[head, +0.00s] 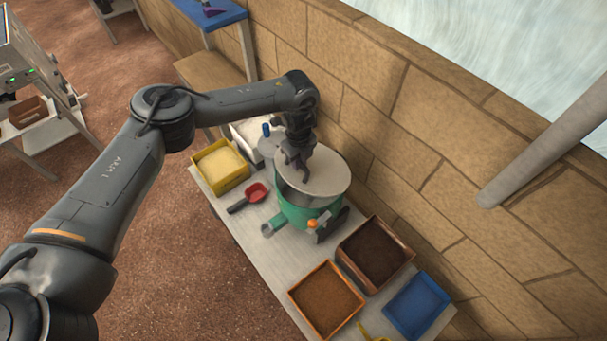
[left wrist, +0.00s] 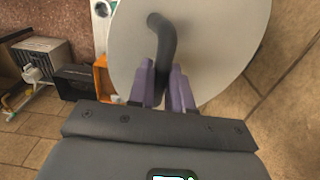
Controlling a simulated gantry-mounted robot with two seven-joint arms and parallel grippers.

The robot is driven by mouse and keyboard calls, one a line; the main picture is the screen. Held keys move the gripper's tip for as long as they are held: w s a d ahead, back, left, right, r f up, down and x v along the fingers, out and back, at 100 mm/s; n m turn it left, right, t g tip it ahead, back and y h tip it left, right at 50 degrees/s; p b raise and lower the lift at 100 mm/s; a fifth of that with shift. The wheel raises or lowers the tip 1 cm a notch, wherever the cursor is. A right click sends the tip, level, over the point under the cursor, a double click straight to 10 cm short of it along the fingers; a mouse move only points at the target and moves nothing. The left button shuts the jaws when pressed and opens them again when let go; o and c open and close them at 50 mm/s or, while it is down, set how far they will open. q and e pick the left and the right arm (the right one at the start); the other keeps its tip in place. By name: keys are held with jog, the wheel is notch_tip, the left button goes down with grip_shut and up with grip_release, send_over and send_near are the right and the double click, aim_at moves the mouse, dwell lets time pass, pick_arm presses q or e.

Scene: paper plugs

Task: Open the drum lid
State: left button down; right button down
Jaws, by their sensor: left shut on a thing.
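The drum (head: 296,213) is a green vessel standing on the bench by the brick wall. Its round pale grey lid (head: 328,174) sits over the top, looking raised and offset to the right, with a dark gap under its left side. In the left wrist view the lid (left wrist: 215,50) is a broad grey disc with a dark bent handle (left wrist: 165,45). My left gripper (head: 295,160) is at the lid's left part. Its purple fingers (left wrist: 164,90) are shut on the handle. My right gripper is not in view.
The bench (head: 253,245) also holds a yellow bin (head: 221,166), a red scoop (head: 256,193), an orange tray (head: 327,300), a brown tray (head: 376,252) and a blue tray (head: 416,306). The brick wall (head: 425,180) is close behind the drum.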

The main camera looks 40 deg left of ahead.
pick_arm(q)
jog(key=shift+w+d+r, duration=0.2)
jog(key=shift+w+r, duration=0.55)
jog(key=shift+r, duration=0.1)
jog(key=shift+w+d+r, duration=0.2)
jog(key=shift+w+r, duration=0.55)
jog(key=shift+r, duration=0.05)
jog(key=w+d+r+b, duration=0.1)
jog(key=w+r+b, duration=0.2)
jog(key=w+b, duration=0.1)
jog(key=shift+w+d+r, duration=0.2)
jog(key=shift+w+r, duration=0.2)
jog(key=shift+w, duration=0.2)
jog(key=c, duration=1)
grip_release()
jog(key=shift+d, duration=0.1)
jog(key=shift+r, duration=0.15)
